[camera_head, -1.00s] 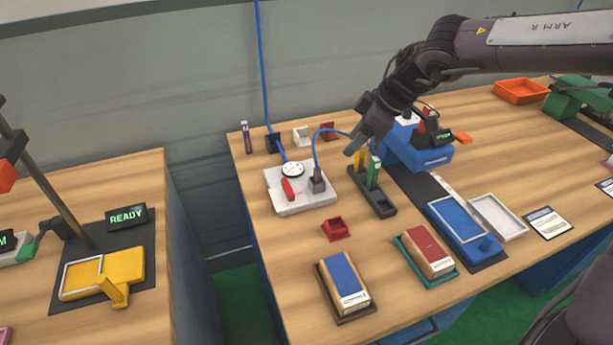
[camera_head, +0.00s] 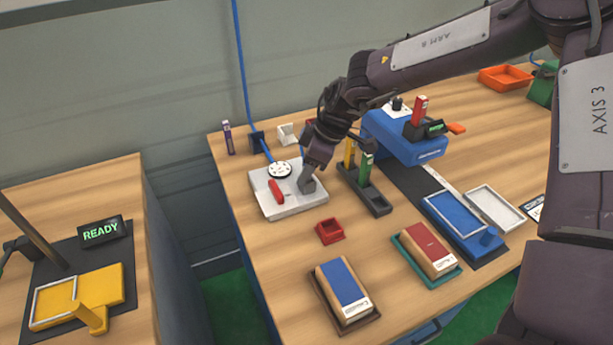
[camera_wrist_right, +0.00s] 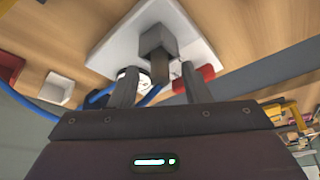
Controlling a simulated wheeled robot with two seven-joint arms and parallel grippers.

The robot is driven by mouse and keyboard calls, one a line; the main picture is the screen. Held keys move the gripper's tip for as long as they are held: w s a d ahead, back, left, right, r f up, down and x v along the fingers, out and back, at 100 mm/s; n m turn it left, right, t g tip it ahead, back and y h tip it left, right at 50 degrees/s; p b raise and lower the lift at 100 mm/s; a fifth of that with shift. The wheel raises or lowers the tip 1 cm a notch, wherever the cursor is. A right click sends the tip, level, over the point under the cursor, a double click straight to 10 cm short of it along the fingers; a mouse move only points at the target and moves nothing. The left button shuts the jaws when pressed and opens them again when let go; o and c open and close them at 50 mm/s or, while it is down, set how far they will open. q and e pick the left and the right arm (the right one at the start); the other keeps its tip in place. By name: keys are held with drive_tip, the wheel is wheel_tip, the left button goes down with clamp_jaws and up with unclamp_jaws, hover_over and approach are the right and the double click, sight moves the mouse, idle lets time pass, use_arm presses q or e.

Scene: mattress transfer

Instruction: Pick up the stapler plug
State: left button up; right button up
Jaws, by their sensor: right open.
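The stapler plug (camera_head: 309,185) is a small dark grey block standing on a white power board (camera_head: 262,207), partly hidden by my right gripper (camera_head: 307,173). In the right wrist view the plug (camera_wrist_right: 157,40) sits on the white board (camera_wrist_right: 112,42), just ahead of my open right gripper (camera_wrist_right: 159,75). Its narrower tail lies between the two fingers, and a blue cable runs close by. I cannot tell whether the fingers touch the plug. The blue machine (camera_head: 405,146) stands to the right. My left gripper is not in view.
A red switch (camera_head: 276,191) and a round white socket (camera_head: 280,170) sit on the board beside the plug. A dark holder (camera_head: 376,203) with yellow and green sticks stands close on the right. A small red tray (camera_head: 330,231) is in front.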

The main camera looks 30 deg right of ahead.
clamp_jaws()
drive_tip(key=shift+r, duration=0.15)
idle(0.4)
